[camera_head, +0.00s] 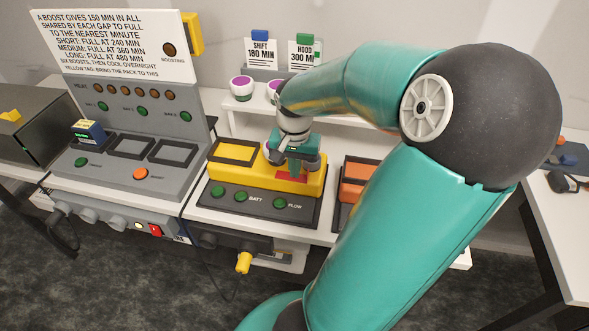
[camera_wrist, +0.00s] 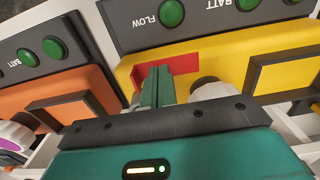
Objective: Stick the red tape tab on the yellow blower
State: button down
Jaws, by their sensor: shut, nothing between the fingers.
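The yellow blower (camera_head: 231,178) sits on its dark base on the middle bench; it also shows in the wrist view (camera_wrist: 225,66). The red tape tab (camera_head: 290,176) lies against the blower's yellow surface, near its right end. In the wrist view the red tab (camera_wrist: 184,63) shows right beside my fingertips, partly hidden by them. My gripper (camera_head: 294,168) is over the blower's right part, pointing down. In the wrist view my gripper (camera_wrist: 154,72) has its fingers together with nothing between them. Whether the fingertips touch the tab I cannot tell.
An orange unit (camera_head: 356,180) stands just right of the blower, partly behind my arm. A grey charging panel (camera_head: 130,178) with a blue pack (camera_head: 89,131) is on the left. Purple-topped cups (camera_head: 242,87) stand on the white shelf behind. A yellow plug (camera_head: 244,262) hangs below the front edge.

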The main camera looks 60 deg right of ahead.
jog(key=shift+r, duration=3.05)
jog(key=a+r+n+t, duration=0.2)
jog(key=a+n, duration=0.2)
jog(key=a, duration=0.6)
jog(key=w+a+r+n+t, duration=0.1)
jog(key=a+n, duration=0.3)
jog(key=a, duration=0.6)
jog(key=w+a+r+n+t, duration=0.1)
jog(key=a+r+n, duration=0.3)
jog(key=a, duration=0.6)
jog(key=shift+n+t, duration=0.6)
jog(key=shift+t, duration=0.2)
